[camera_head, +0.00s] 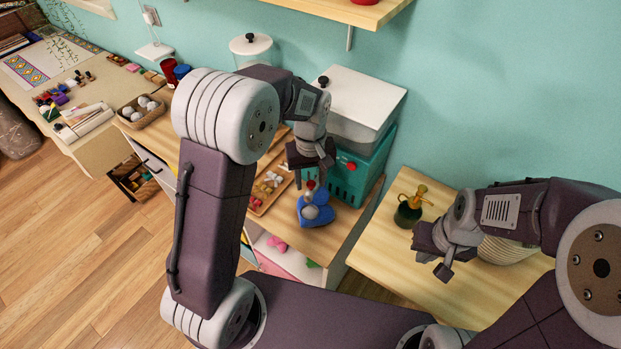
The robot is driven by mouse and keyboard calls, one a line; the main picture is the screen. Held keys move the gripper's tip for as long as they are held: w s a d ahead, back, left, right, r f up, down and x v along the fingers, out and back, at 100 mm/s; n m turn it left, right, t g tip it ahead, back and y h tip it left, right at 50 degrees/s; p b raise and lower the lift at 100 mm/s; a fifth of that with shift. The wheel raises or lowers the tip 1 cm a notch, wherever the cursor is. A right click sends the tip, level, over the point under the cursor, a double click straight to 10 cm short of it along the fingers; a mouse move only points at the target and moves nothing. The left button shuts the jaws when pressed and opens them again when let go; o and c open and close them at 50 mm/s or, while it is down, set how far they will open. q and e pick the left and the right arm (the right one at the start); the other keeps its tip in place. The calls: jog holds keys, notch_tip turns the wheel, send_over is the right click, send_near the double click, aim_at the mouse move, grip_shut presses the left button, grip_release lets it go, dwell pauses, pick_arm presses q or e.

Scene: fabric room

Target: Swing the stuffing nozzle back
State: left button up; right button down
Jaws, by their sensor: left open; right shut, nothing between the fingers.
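The stuffing machine (346,178) is a teal box with a white-topped grey hopper and a red button on its front. A small grey rounded part with a red knob (310,185), which looks like the nozzle, shows at its front left. The nozzle's joint to the machine is hidden by my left gripper. My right gripper (441,268) is shut and empty over the right-hand table.
A wooden tray (257,208) with small pieces sits left of the heart. A dark green bottle with a yellow top (409,211) and a pale ribbed round object (506,250) stand near my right gripper.

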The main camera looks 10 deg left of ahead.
pick_arm(q)
jog(key=shift+w, duration=0.15)
grip_shut()
dwell(1.2)
